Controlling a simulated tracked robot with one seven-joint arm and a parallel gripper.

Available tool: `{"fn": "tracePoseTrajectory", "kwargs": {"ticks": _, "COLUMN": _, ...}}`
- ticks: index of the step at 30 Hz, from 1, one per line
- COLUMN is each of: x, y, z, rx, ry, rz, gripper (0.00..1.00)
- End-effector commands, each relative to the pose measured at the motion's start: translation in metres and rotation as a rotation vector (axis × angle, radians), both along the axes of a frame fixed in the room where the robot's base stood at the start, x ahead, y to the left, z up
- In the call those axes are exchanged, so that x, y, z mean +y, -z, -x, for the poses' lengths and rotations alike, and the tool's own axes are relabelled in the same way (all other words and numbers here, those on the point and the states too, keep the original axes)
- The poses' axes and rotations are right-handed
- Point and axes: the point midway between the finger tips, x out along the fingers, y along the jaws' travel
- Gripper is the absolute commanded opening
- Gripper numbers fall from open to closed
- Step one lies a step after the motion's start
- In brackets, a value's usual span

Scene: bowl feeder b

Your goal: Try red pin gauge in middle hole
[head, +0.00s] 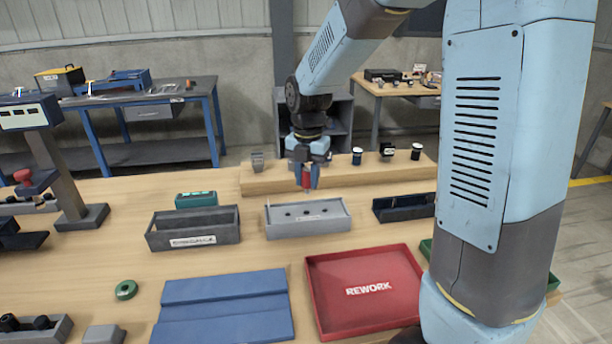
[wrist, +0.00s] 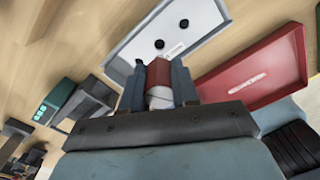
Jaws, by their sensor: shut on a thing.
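My gripper (head: 307,172) is shut on the red pin gauge (head: 306,183), which points down from between the fingers. In the wrist view the red gauge (wrist: 158,73) sits between both fingers, with a pale part nearer the palm. The light grey hole block (head: 308,228) stands on the table below and just in front of the gripper, with small dark holes in a row on its top. The gauge appears above the block and apart from it. In the wrist view two holes of the block (wrist: 205,24) show clear; the gripper blocks part of the rest.
A dark grey bin (head: 194,238) stands left of the block and a dark holder (head: 403,208) right. A wooden ledge (head: 350,175) with small parts runs behind. The red REWORK tray (head: 364,285) and blue mat (head: 225,306) lie in front. A green ring (head: 126,289) lies at left.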

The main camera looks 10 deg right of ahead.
Motion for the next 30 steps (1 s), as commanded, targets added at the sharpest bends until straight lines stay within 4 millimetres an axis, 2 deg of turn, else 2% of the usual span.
{"fn": "tracePoseTrajectory", "kwargs": {"ticks": 5, "x": 0.002, "y": 0.000, "z": 0.000, "rx": -0.004, "ry": -0.005, "rz": 0.003, "gripper": 0.00}}
{"fn": "tracePoseTrajectory", "kwargs": {"ticks": 21, "x": 0.001, "y": 0.045, "z": 0.000, "rx": -0.003, "ry": -0.002, "rz": 0.003, "gripper": 0.00}}
{"fn": "tracePoseTrajectory", "kwargs": {"ticks": 30, "x": 0.000, "y": 0.054, "z": 0.000, "rx": -0.003, "ry": 0.000, "rz": 0.003, "gripper": 0.00}}
